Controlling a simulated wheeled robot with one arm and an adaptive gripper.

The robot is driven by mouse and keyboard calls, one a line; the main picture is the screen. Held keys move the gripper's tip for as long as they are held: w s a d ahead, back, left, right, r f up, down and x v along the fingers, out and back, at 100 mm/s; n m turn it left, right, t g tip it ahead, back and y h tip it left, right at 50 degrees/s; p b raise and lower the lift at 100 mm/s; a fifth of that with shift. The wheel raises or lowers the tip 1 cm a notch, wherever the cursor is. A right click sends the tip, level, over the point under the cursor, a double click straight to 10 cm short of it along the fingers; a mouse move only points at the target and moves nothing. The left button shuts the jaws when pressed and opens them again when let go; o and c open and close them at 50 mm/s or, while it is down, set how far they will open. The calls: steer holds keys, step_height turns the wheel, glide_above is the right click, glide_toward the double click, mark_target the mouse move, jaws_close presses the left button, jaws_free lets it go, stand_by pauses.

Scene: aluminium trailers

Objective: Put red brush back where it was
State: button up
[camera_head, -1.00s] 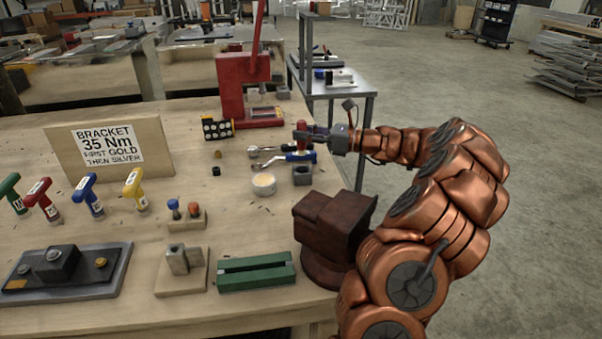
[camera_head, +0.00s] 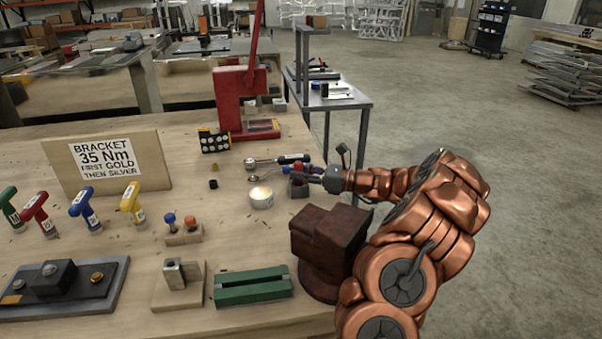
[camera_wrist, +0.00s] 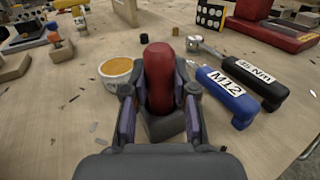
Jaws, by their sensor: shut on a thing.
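The red brush (camera_wrist: 159,75) has a rounded red handle and is upright between the fingers of my gripper (camera_wrist: 160,92) in the wrist view. My gripper is shut on it. In the head view my gripper (camera_head: 303,174) is low at the right side of the bench, over a small grey block (camera_head: 299,189). The grey block also shows in the wrist view (camera_wrist: 163,127), directly below the brush handle. The brush's lower end is hidden, so I cannot tell how deep it sits in the block.
A white tub with orange contents (camera_wrist: 117,73) stands close left of the block. Blue M12 (camera_wrist: 228,98) and black (camera_wrist: 255,83) wrench handles lie close on the right. A dark red vise-like block (camera_head: 325,235) stands nearer, and a red press (camera_head: 228,105) farther back.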

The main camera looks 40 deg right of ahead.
steer(key=o, duration=0.9)
steer(key=shift+f, duration=0.1)
steer(key=shift+o, duration=0.2)
steer(key=b+v, duration=0.1)
steer(key=v, duration=1.1)
steer(key=shift+r, duration=0.2)
